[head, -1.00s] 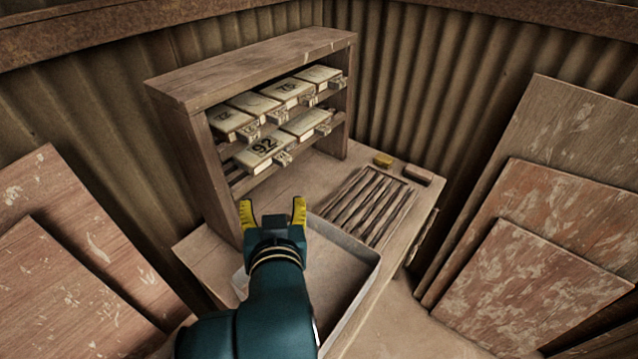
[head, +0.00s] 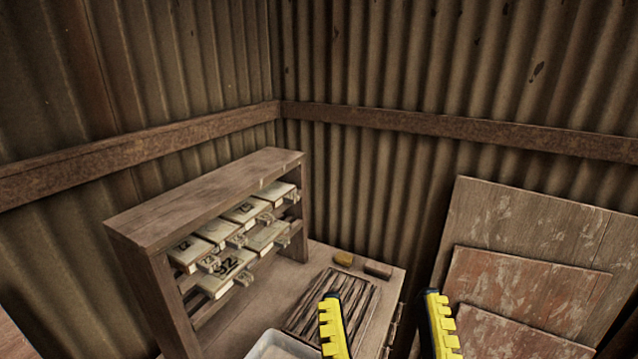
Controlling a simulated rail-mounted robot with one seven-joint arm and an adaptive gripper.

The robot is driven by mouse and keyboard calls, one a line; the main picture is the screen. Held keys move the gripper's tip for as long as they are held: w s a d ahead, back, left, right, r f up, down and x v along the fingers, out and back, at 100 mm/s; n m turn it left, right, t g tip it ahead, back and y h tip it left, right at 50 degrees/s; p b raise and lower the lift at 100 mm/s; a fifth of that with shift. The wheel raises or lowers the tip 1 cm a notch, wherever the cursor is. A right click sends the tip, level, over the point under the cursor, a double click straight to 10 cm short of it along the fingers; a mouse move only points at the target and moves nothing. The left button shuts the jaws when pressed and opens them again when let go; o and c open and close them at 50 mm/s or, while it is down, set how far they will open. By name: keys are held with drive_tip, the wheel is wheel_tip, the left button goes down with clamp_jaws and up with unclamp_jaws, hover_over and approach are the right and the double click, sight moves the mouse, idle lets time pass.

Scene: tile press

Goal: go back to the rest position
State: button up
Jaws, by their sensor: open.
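My gripper (head: 387,325) shows at the bottom of the head view, right of the middle. Its two yellow toothed fingers are wide apart with nothing between them. It is close to the camera, and the rest of the arm is out of the frame. The fingers overlap the view of the bench and the boards, but I see no contact.
A wooden rack (head: 205,195) with several numbered tiles (head: 245,211) stands on the bench (head: 262,302). Boards (head: 520,235) lean at right.

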wheel_tip(320, 180, up, 27)
drive_tip(key=p, duration=2.3)
drive_tip(key=shift+p, duration=0.35)
